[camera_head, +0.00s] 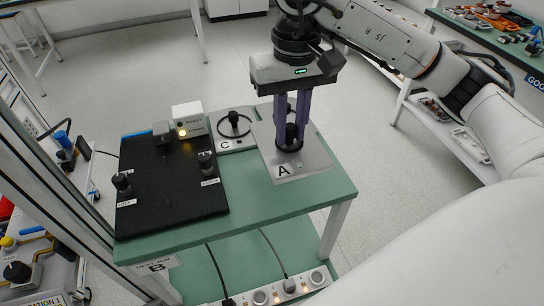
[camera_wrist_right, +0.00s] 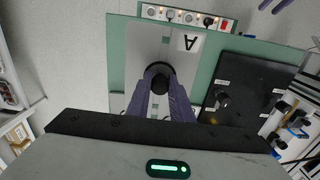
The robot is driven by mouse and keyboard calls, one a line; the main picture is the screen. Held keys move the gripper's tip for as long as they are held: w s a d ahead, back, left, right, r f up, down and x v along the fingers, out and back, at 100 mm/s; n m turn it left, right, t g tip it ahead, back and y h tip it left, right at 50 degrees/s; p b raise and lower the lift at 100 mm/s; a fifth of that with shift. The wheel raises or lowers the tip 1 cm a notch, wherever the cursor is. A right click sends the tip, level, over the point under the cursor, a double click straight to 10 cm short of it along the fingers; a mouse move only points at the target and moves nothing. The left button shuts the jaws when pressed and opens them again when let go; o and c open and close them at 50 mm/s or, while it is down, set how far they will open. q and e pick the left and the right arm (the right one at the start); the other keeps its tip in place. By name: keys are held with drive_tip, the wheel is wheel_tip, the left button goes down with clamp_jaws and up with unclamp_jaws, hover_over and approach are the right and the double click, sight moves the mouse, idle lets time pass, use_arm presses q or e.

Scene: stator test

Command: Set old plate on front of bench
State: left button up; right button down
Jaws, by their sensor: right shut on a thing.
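A grey metal plate marked A (camera_head: 312,160) is at the right part of the green bench (camera_head: 255,205). A black knob (camera_head: 291,133) stands up from its middle. My right gripper (camera_head: 290,125) points down with its purple fingers shut on this knob. In the right wrist view the fingers close on the knob (camera_wrist_right: 158,75), with the plate (camera_wrist_right: 143,48) beneath. I cannot tell whether the plate lies flat on the bench or is just above it.
A black board (camera_head: 160,195) with several knobs covers the bench's left part. Bare green bench lies along the front. A socket strip (camera_head: 275,293) is below.

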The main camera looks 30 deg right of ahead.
sight(290, 126)
wheel_tip(290, 126, down, 9)
drive_tip(key=shift+w, duration=0.1)
idle(0.4)
drive_tip(key=shift+f, duration=0.25)
drive_tip(key=c, duration=1.6)
unclamp_jaws()
drive_tip(key=shift+o, duration=0.2)
drive_tip(key=shift+r, duration=0.1)
wheel_tip(290, 126, up, 12)
drive_tip(key=shift+r+p, duration=0.15)
drive_tip(key=shift+p, duration=0.3)
